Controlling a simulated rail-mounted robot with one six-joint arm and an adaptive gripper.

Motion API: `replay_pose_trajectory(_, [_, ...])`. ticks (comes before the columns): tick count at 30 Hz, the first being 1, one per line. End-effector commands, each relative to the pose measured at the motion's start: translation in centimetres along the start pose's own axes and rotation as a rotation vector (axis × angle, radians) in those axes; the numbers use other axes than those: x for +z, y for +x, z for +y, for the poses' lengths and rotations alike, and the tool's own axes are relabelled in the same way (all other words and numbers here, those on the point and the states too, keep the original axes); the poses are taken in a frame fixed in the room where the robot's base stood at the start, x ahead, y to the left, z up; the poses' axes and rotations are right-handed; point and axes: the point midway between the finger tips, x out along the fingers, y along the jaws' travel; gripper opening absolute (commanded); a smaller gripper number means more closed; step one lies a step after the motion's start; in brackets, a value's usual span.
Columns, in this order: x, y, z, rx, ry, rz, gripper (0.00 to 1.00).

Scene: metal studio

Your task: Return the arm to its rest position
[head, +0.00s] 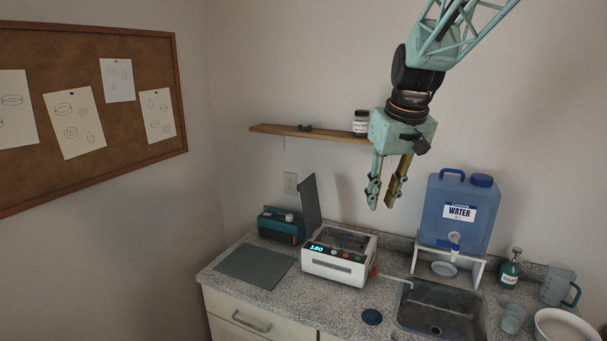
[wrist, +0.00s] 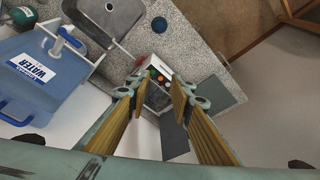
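My gripper (head: 381,204) hangs in the air above the counter, fingers pointing down, in front of the wall and shelf. Its two fingers are apart with nothing between them. In the wrist view my gripper (wrist: 158,103) also shows its fingers spread, with the white machine beyond and below them. My arm comes in from the top right of the head view.
A white machine (head: 338,269) with a raised lid stands on the counter (head: 225,290) below. A blue water container (head: 433,218) stands right of my gripper, beside the sink (head: 440,325). A wooden shelf (head: 290,131) with a jar (head: 361,122) is behind.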

Motion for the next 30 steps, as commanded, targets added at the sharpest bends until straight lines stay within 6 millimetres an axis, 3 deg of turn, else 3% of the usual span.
replay_pose_trajectory(12, [6.9, -4.6, -1.6, 0.011, 0.030, 0.010, 0.21])
replay_pose_trajectory(30, [17.6, -9.1, -3.9, 0.026, 0.078, 0.021, 0.21])
